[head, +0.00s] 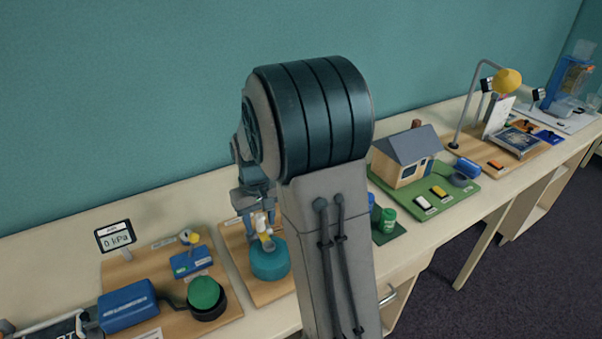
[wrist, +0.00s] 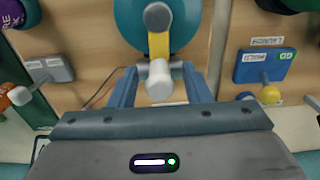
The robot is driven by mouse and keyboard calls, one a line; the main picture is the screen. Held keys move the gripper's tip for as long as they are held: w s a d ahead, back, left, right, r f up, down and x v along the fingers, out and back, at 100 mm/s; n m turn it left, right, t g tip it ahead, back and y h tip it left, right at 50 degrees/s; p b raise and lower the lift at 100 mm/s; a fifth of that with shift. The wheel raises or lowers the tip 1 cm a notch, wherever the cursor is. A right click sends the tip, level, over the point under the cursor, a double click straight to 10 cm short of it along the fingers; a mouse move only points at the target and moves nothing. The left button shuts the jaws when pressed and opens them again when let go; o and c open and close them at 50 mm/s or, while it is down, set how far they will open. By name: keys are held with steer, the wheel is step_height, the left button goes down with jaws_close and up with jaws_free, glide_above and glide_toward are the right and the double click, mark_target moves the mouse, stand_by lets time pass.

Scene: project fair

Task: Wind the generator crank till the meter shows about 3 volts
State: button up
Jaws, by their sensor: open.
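The generator is a teal round drum (head: 270,262) on a wooden board; its teal face (wrist: 128,18) fills the top middle of the wrist view. A yellow crank arm (wrist: 158,46) runs across that face and also shows in the head view (head: 266,241). A pale crank handle (wrist: 160,82) points toward the wrist camera. My gripper (wrist: 159,72) is open, with one blue finger on each side of the handle and gaps visible. In the head view, my gripper (head: 252,200) is above the drum, partly behind my arm. I cannot make out a volt meter reading.
A pressure display (head: 115,238) reads 0 kPa at left. A blue box (head: 191,262) with a yellow knob and a green-topped pump (head: 205,294) stand left of the generator. A model house (head: 405,158) and a yellow lamp (head: 507,81) are to the right. A wall runs behind.

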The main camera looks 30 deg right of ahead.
step_height(320, 180, up, 8)
steer(key=p, duration=0.5)
steer(key=shift+r, duration=0.2)
steer(key=shift+s+a+r, duration=0.1)
steer(key=shift+s+r, duration=0.05)
steer(key=shift+r, duration=0.05)
steer(key=s+a+r+t, duration=0.2)
steer(key=s+r, duration=0.2)
steer(key=s, duration=0.5)
steer(key=s+a+r+t, duration=0.1)
steer(key=s+a+r, duration=0.2)
steer(key=s, duration=0.7)
steer(key=shift+r+t, duration=0.4)
steer(key=shift+r, duration=0.3)
steer(key=shift+a, duration=0.1)
